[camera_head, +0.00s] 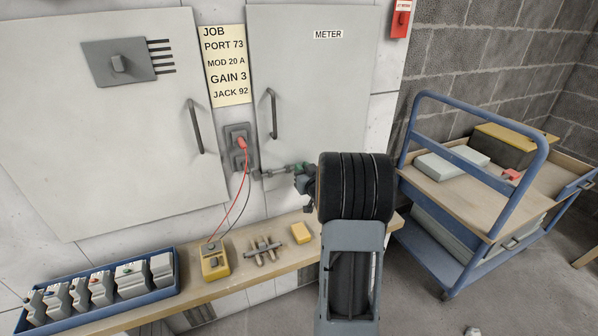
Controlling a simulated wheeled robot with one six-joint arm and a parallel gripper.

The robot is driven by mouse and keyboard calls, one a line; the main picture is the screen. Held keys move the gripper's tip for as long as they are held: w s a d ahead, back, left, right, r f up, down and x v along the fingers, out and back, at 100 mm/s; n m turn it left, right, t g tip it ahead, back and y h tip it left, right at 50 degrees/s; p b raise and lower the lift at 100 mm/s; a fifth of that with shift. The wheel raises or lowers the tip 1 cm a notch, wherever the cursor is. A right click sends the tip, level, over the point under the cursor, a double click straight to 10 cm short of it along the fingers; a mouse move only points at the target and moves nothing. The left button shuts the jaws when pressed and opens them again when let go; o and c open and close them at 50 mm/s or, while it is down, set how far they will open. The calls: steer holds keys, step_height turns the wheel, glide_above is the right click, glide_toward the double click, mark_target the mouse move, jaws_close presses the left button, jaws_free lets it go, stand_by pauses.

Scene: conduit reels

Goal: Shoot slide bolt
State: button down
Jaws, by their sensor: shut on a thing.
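A slide bolt (272,172) sits low on the METER cabinet door (310,90), just right of the socket panel. Its bar runs level, and its greenish end reaches my gripper (302,178). My gripper is shut on the bolt's right end, with my arm coming in from the lower right. The fingertips are small and dark here, and my wrist hides the space right behind them. The METER door looks closed, with a dark handle (271,113) at its left edge.
A wooden shelf (285,262) below carries a yellow meter (214,260), several small tools, a yellow block (301,232) and a blue tray (100,309) of modules. Red and black leads run to the socket (241,145). A blue trolley (480,195) stands right.

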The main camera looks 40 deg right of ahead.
steer(key=shift+a, duration=0.2)
steer(key=c, duration=1)
jaws_free()
steer(key=shift+c, duration=0.2)
steer(key=p+v, duration=0.1)
steer(key=v, duration=1.2)
steer(key=shift+s, duration=0.35)
